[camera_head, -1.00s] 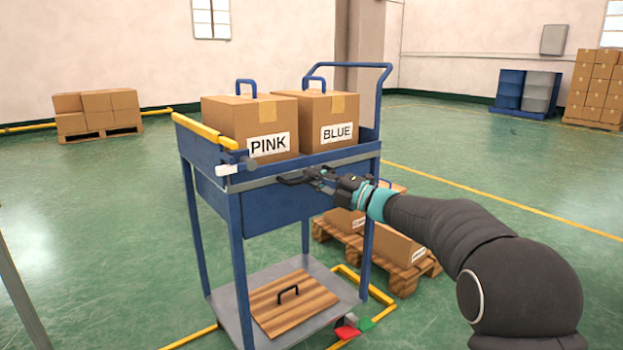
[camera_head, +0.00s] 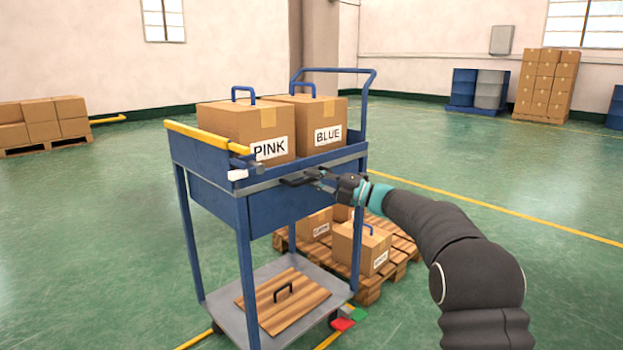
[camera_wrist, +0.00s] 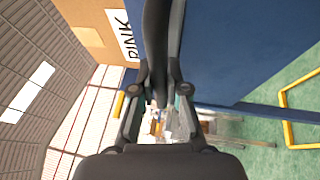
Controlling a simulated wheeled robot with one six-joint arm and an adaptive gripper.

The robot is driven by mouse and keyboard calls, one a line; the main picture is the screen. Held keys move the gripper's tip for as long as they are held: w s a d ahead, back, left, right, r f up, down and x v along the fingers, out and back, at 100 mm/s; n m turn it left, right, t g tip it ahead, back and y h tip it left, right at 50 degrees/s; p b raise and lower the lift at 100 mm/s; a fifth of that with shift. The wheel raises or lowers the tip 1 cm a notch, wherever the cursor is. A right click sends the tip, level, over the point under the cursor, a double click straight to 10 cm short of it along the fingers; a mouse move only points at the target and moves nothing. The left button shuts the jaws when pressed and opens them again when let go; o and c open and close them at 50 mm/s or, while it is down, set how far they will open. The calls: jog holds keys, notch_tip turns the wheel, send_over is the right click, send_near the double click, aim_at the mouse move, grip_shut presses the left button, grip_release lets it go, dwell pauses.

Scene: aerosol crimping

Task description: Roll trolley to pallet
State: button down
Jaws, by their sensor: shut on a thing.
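The blue trolley (camera_head: 205,164) stands left of centre in the head view, upright on its wheels. Its top tray carries a PINK box (camera_head: 226,122) and a BLUE box (camera_head: 318,112), side by side. A wooden board (camera_head: 285,301) with a black handle lies on the lower grey shelf. My gripper (camera_head: 301,181) is shut on the dark handle at the trolley's near side; the wrist view shows the handle (camera_wrist: 158,50) between my fingers. The wooden pallet (camera_head: 397,262) is just behind and right of the trolley, partly hidden by it, and holds several boxes.
A yellow floor line (camera_head: 500,208) runs across the right. Green and red pads (camera_head: 345,322) show by the trolley's near wheel. Boxes on a pallet (camera_head: 42,124) stand far left; drums (camera_head: 478,88) and stacked boxes (camera_head: 546,82) stand at the back. The green floor on the left is clear.

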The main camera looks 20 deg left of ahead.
jog(key=shift+w, duration=0.15)
jog(key=c, duration=1.2)
grip_release()
jog(key=shift+w+d, duration=0.1)
jog(key=shift+d, duration=0.1)
jog(key=d, duration=0.4)
jog(key=s+d+f, duration=0.1)
jog(key=d, duration=0.2)
jog(key=d+f, duration=0.1)
jog(key=d, duration=0.3)
jog(key=shift+s+d, duration=0.15)
jog(key=shift+d, duration=0.15)
